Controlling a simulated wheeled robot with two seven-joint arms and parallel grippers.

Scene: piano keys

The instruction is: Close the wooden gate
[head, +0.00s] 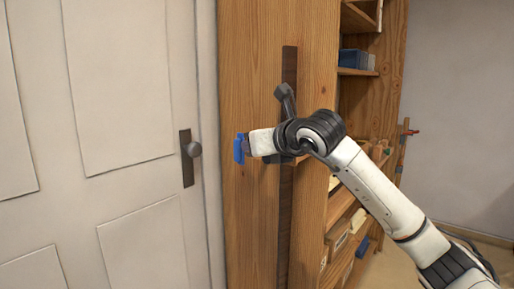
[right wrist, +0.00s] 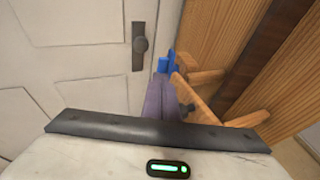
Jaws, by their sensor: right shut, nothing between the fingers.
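A tall wooden panel (head: 255,60), which may be the wooden gate, stands between the white door and the shelves. A dark vertical strip (head: 289,65) runs down it, with a dark handle-like part (head: 285,95) partly behind my arm. My right gripper (head: 240,147) is shut and empty, its blue tips pointing left in front of the panel's left part. In the right wrist view the tips (right wrist: 165,65) are beside light wooden pieces (right wrist: 205,76) that jut out near the panel (right wrist: 225,35). I cannot tell whether they touch. My left gripper is not in view.
A white door (head: 110,90) with a dark knob (head: 194,149) is at the left, close to the gripper tips. Wooden shelves with blue boxes (head: 355,59) and other items are right of the panel. A bare grey wall (head: 460,110) is at the far right.

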